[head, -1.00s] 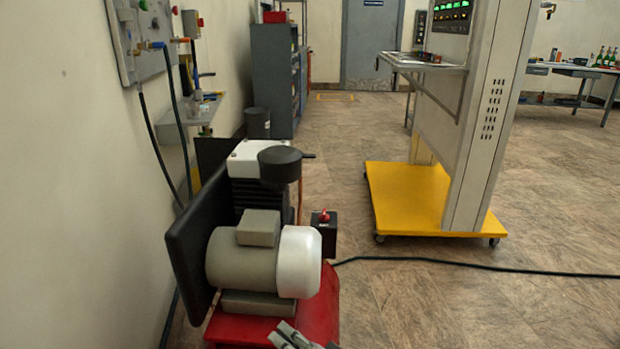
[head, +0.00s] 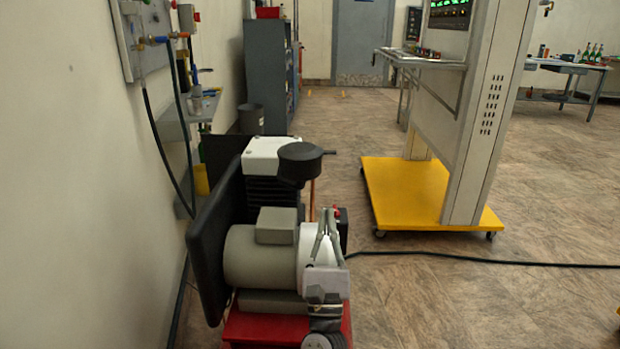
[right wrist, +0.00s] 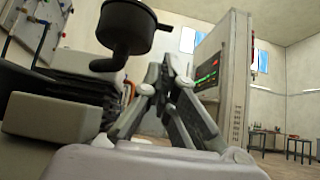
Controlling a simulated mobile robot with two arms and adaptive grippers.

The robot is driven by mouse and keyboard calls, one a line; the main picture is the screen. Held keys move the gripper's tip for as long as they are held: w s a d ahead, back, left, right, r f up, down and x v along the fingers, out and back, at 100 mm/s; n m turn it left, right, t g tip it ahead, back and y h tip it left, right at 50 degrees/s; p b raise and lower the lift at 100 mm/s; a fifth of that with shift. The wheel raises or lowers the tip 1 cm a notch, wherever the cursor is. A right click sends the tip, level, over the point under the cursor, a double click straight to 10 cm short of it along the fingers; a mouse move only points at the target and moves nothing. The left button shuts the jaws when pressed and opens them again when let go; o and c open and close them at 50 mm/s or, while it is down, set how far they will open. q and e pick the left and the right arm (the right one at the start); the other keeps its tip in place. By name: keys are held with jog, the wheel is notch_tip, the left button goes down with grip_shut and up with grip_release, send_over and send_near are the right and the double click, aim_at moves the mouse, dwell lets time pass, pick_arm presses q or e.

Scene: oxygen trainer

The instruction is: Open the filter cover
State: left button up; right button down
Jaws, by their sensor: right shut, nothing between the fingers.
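The filter is a round black housing with a flat black cover (head: 300,152) on top, closed as far as I can see. It sits on the white head of the compressor, and a short dark stub sticks out to its right. In the right wrist view the filter housing (right wrist: 127,27) is upper left, seen from below. My right gripper (head: 325,212) points up, below and slightly right of the filter and apart from it. Its fingertips meet with nothing between them, also in the right wrist view (right wrist: 166,64). My left gripper is not in view.
The compressor has a grey motor (head: 258,257), a black side panel (head: 215,245) and a red base (head: 262,328). A yellow-based console (head: 410,195) stands to the right. Floor between is clear except for a black cable (head: 480,261).

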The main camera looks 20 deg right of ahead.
aim_at(307, 151)
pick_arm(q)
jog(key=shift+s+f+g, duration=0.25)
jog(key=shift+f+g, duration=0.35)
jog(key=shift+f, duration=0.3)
pick_arm(e)
jog(key=x, duration=1)
jog(key=shift+d, duration=0.2)
jog(key=shift+s+r, duration=0.1)
jog(key=shift+s, duration=0.1)
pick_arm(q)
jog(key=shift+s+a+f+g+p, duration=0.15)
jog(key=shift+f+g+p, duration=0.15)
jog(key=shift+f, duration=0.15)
pick_arm(e)
jog(key=shift+d+r, duration=0.1)
jog(key=shift+r, duration=0.2)
